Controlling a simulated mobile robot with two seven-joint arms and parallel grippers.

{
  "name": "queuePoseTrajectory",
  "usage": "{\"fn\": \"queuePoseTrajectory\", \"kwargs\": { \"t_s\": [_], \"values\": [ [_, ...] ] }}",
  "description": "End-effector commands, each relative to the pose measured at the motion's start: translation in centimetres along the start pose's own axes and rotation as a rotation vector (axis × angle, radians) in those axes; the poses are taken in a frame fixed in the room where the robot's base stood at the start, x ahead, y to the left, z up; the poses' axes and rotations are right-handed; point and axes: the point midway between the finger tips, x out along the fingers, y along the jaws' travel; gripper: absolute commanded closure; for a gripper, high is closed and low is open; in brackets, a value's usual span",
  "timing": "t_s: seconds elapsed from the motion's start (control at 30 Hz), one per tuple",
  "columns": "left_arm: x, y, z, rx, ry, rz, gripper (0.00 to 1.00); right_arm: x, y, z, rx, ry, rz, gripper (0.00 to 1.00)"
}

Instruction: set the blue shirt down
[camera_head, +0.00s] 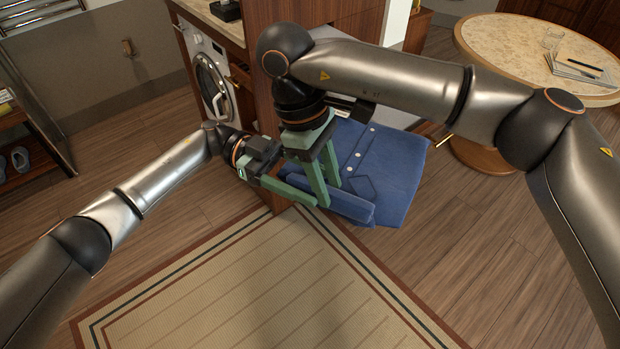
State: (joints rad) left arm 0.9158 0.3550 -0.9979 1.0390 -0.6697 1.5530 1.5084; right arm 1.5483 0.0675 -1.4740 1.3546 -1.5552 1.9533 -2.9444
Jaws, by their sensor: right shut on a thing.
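The blue shirt (392,165) is folded, with light buttons and a pocket showing. It lies low, right of the middle, in front of the wooden cabinet. My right gripper (330,192) reaches down over the shirt's left side and is shut on it, its green fingers near a folded edge. My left gripper (312,200) is close beside it on the left, one green finger pointing toward the shirt's lower left edge. Its other finger is not clear behind the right gripper, so I cannot tell if it is open. What is under the shirt is hidden.
A striped rug (250,290) lies on the wooden floor in front. A washing machine (208,85) sits under the counter (222,25) at the back left. A round table (520,45) with papers and a glass stands back right. A shelf with shoes (20,158) is far left.

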Motion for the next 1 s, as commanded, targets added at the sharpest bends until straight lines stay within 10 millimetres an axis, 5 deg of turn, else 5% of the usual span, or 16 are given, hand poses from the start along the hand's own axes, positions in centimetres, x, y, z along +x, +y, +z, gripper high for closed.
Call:
{"fn": "queuePoseTrajectory", "kwargs": {
  "t_s": [0.63, 0.67, 1.0],
  "values": [
    [0.00, 0.07, -0.02, 0.000, 0.001, 0.004, 1.00, -0.03, 0.12, 0.04, 0.003, -0.001, 0.003, 1.00],
    [-0.01, 0.07, -0.02, 0.000, 0.001, 0.004, 0.32, -0.03, 0.12, 0.05, 0.003, -0.001, 0.003, 1.00],
    [-0.23, 0.00, -0.01, 0.000, 0.000, 0.001, 0.28, -0.04, 0.05, 0.02, 0.001, 0.000, 0.002, 1.00]
  ]
}}
